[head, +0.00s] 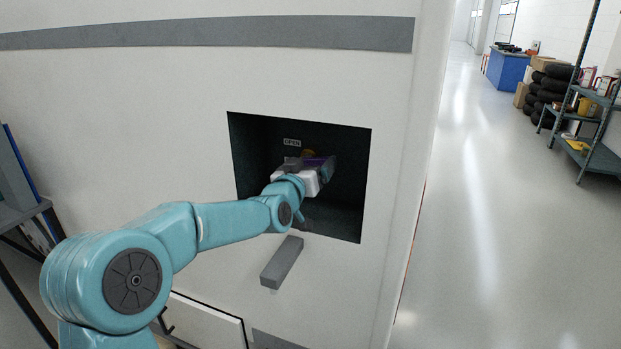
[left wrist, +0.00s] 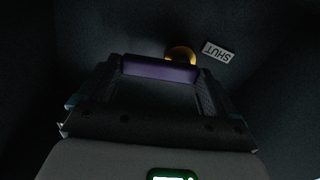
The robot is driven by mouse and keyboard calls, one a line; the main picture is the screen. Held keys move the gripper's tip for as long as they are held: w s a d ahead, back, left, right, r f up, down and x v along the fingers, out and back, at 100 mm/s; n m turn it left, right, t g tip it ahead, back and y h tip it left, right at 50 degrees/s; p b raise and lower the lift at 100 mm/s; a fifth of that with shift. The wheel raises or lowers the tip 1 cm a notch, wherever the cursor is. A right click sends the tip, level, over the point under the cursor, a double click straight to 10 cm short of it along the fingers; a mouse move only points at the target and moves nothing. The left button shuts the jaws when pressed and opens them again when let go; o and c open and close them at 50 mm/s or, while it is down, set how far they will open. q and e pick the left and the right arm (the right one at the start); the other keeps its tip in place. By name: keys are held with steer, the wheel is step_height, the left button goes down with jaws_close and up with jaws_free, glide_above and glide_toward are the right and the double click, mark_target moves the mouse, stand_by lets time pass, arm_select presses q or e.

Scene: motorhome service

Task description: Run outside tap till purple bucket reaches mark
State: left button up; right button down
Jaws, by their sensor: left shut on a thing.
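A dark square recess (head: 345,205) opens in the white vehicle wall in the head view. Inside, my left gripper (head: 318,170) is shut on a purple bar, probably the tap's lever. In the left wrist view the purple bar (left wrist: 160,69) spans between the fingers of my left gripper (left wrist: 158,78). A round yellow part (left wrist: 180,54) sits just behind the bar. An OPEN label (head: 292,142) shows above the gripper in the head view, and a SHUT label (left wrist: 218,51) shows in the left wrist view. No bucket, mark or water is visible. My right gripper is not in view.
A grey bar (head: 282,263) sticks out of the wall below the recess. Below it are a white panel (head: 205,320) and a dark frame. A grey table (head: 20,212) stands at left. At right are shelves (head: 590,150), tyres (head: 548,95) and clear floor (head: 490,250).

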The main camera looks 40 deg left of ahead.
arm_select(q)
steer(key=shift+n+b, duration=0.95)
steer(key=shift+n, duration=0.15)
steer(key=shift+a+r+n, duration=0.15)
steer(key=shift+r+n, duration=0.2)
steer(key=shift+n, duration=0.15)
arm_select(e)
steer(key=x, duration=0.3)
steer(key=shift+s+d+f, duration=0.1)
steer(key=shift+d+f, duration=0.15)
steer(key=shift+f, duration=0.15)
arm_select(q)
steer(key=o, duration=1.2)
steer(key=b+v, duration=0.2)
steer(key=v, duration=1.4)
steer(key=shift+s+r, duration=0.1)
steer(key=shift+s, duration=0.1)
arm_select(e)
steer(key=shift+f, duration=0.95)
